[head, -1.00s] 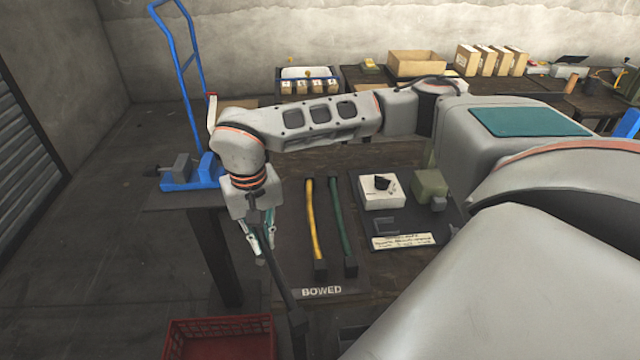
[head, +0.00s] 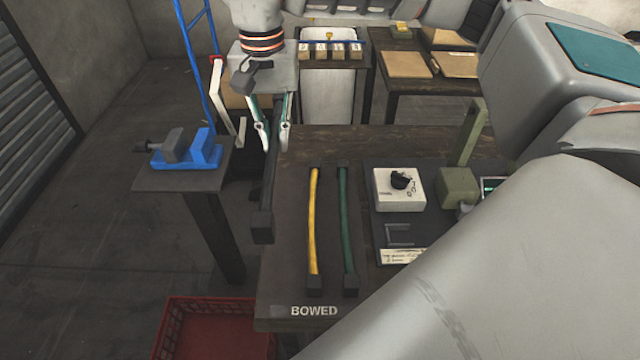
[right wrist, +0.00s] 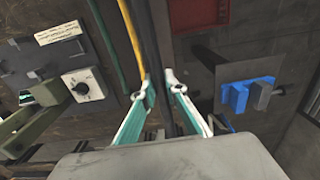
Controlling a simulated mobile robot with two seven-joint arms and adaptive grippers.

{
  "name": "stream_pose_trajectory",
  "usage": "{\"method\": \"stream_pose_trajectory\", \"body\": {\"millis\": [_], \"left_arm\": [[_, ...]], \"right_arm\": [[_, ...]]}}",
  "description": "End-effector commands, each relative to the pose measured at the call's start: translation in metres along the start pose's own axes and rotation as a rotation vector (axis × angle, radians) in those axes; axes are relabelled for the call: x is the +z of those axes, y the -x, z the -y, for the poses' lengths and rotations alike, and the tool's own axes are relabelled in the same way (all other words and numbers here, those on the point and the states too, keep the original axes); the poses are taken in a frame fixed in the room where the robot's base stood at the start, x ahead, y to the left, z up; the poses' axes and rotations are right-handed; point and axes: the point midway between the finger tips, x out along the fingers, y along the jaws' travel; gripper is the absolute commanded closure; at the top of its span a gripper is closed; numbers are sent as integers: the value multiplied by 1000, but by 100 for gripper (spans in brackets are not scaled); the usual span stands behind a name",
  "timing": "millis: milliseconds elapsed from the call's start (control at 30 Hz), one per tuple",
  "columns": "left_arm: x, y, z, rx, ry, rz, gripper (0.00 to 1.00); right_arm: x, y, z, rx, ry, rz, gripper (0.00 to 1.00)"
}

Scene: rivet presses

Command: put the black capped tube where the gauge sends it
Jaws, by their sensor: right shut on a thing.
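My right gripper (head: 272,135) is shut on the black capped tube (head: 268,180). The tube hangs in the air at the left edge of the bench, steep in the head view, with a dark block-like cap at its lower end. In the right wrist view the tube (right wrist: 162,60) runs between the two fingers (right wrist: 170,85). The gauge board (head: 385,225) carries a white dial box (head: 399,190) and a green press-like device (head: 458,187); the dial reading is too small to tell. A dark mat marked BOWED (head: 314,311) holds a yellow tube (head: 314,220) and a green tube (head: 346,220). My left gripper is not in view.
A red crate (head: 215,305) stands on the floor at the front left. A blue vise (head: 185,150) sits on a small stand left of the bench. A blue hand truck (head: 203,50) stands behind. The floor at far left is clear.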

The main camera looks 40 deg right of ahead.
Motion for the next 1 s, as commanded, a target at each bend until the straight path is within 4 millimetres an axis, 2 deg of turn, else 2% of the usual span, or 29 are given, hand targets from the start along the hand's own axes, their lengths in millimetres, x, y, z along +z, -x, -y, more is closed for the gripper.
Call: {"method": "stream_pose_trajectory", "body": {"millis": [67, 167, 600, 700, 800, 1000], "left_arm": [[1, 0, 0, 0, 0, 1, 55], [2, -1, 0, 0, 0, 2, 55], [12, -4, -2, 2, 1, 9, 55], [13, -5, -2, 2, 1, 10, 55], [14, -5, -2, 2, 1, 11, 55], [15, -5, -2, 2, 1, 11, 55]], "right_arm": [[0, 0, 0, 0, -5, 1, 100], [1, -12, 0, 2, -8, 4, 100], [2, -117, -1, 2, -8, 5, 100], [1, -136, 0, 1, -7, 4, 100], [1, -148, 0, -1, -7, 3, 100], [0, -159, 0, -1, -8, 1, 100]]}}
